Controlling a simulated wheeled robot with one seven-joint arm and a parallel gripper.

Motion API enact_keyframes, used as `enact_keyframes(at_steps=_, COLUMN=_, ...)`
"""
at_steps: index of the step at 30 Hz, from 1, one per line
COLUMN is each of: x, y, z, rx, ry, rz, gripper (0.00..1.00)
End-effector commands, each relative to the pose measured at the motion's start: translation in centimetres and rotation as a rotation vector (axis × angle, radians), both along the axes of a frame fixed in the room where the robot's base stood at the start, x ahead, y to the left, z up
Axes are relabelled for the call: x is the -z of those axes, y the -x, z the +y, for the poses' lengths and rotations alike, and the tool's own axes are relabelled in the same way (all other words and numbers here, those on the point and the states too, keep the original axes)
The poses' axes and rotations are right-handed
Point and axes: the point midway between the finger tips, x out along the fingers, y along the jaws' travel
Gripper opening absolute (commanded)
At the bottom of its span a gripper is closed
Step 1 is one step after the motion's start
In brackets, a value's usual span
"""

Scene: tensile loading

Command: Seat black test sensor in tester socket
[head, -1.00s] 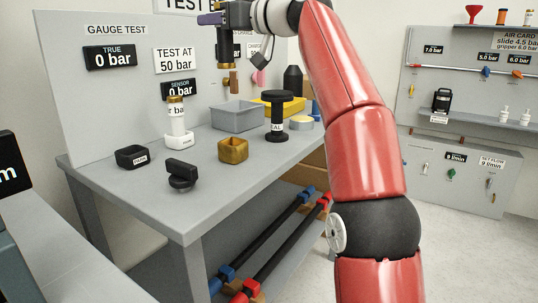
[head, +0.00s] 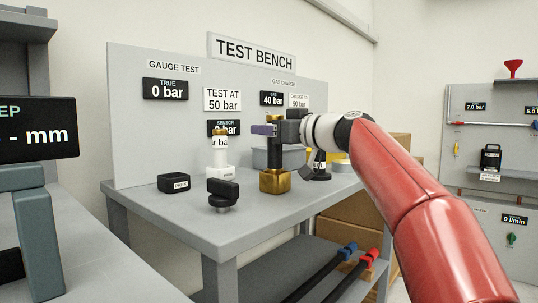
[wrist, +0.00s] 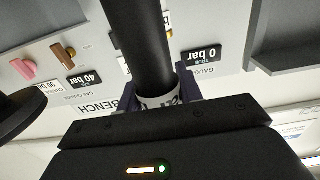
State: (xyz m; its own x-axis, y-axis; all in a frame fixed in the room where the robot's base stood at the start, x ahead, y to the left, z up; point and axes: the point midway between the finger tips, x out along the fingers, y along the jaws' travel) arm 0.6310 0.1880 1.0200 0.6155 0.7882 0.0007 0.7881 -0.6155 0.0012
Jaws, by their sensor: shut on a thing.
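My gripper (head: 264,129) is shut on a black cylinder (head: 275,154), which I take to be the black test sensor. It is upright, directly above a brass block (head: 275,182) on the bench. Its lower end meets or overlaps the block's top in the head view; I cannot tell whether it is inside the opening. In the wrist view the fingers (wrist: 158,88) close around the black cylinder (wrist: 137,40) beside its white label band. I cannot tell for sure which part is the tester socket. A white cylinder with a brass top (head: 220,150) stands in a white base to the left.
A black square holder (head: 174,184) and a black knob (head: 222,194) sit at the bench front left. A grey bin (head: 268,158) and a black spool (head: 319,166) stand behind my gripper. The panel (head: 135,130) with several displays rises behind. Bare bench (head: 150,207) lies at the front.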

Motion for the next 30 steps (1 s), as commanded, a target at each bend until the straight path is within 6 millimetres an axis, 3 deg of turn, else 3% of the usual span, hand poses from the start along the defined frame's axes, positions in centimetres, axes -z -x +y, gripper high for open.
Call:
enact_keyframes(at_steps=3, x=2.2, y=0.0, z=0.0, rx=0.000, ry=0.000, rz=0.003, gripper=0.08)
enact_keyframes(at_steps=6, x=3.2, y=0.0, z=0.0, rx=0.000, ry=-0.001, rz=0.001, gripper=0.08)
enact_keyframes(at_steps=20, x=3.8, y=0.0, z=0.0, rx=0.000, ry=0.000, rz=0.000, gripper=0.08)
enact_keyframes(at_steps=21, x=3.6, y=0.0, z=0.0, rx=0.000, ry=0.001, rz=0.001, gripper=0.41)
enact_keyframes(at_steps=25, x=3.6, y=0.0, z=0.0, rx=0.000, ry=0.000, rz=0.001, gripper=0.57)
enact_keyframes(at_steps=30, x=3.6, y=0.0, z=0.0, rx=0.000, ry=0.000, rz=0.001, gripper=0.57)
